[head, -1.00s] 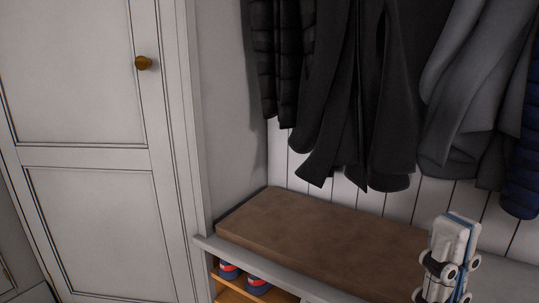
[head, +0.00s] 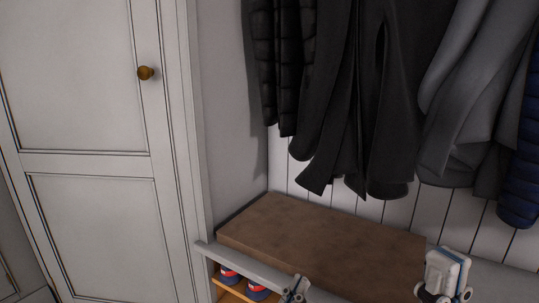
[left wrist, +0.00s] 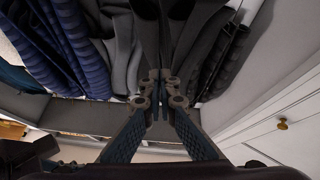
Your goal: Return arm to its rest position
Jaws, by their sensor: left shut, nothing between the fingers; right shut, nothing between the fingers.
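My left gripper (head: 294,290) shows only in part at the bottom edge of the head view, in front of the bench's front rail. In the left wrist view it (left wrist: 161,78) is shut and empty, its fingers meeting in front of the hanging coats. My right gripper (head: 446,277) is at the lower right of the head view, in front of the bench. Its fingertips are hard to make out; it holds nothing that I can see.
A bench with a brown cushion (head: 310,235) stands against the panelled wall. Red and blue shoes (head: 258,289) sit on a shelf below. Dark coats (head: 370,100) hang above. A white cabinet door (head: 85,85) with a brass knob (head: 145,73) is at left.

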